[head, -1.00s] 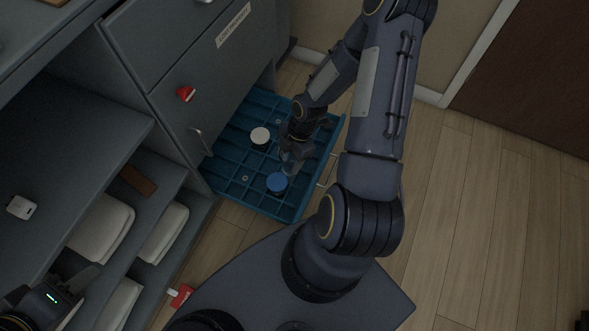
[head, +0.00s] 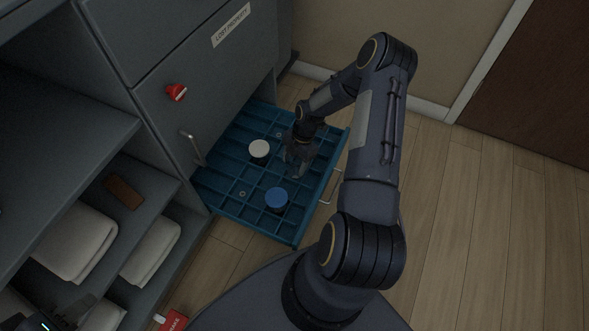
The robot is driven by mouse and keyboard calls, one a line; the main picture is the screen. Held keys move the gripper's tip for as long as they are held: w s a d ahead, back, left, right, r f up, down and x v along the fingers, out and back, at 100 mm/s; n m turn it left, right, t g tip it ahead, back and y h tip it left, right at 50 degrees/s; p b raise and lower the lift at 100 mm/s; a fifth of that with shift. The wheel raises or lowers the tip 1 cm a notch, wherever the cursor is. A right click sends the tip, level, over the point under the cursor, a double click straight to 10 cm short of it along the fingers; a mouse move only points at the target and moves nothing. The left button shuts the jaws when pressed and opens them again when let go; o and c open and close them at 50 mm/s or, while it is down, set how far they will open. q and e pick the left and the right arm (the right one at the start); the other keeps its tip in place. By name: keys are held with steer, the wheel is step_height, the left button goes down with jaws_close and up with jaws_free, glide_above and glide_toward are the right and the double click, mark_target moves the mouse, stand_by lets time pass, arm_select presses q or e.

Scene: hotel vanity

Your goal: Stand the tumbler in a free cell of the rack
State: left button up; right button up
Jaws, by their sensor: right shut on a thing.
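The rack (head: 222,183) is a blue grid of square cells in the pulled-out bottom drawer. My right gripper (head: 297,172) points down over its right-hand part, shut on a small greyish thing, which I take to be the tumbler. The fingers and wrist hide most of it, and I cannot tell whether its base touches a cell floor. A white-topped container (head: 259,149) stands in a cell to the left of this gripper. A blue-topped container (head: 276,198) stands in a cell nearer the front. My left gripper (head: 72,312) shows only partly at the lower left; its jaws are unclear.
The grey cabinet (head: 160,45) with a red knob (head: 176,92) rises left of the drawer. Open shelves hold folded towels (head: 75,243) and a brown item (head: 123,192). A red tag (head: 173,320) lies low at the left. Wooden floor (head: 470,220) is clear to the right.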

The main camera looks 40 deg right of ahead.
steer(key=shift+w+d+f, duration=0.25)
steer(key=shift+w+f, duration=0.1)
steer(key=shift+f, duration=0.2)
step_height(320, 180, down, 4)
steer(key=shift+w+d+r+b, duration=0.1)
steer(key=shift+w+r+b, duration=0.1)
steer(key=shift+b, duration=0.95)
steer(key=shift+r, duration=0.1)
steer(key=o, duration=0.7)
steer(key=shift+f, duration=0.2)
steer(key=shift+c, duration=0.2)
steer(key=o, duration=0.4)
steer(key=shift+r, duration=0.1)
steer(key=shift+o, duration=0.2)
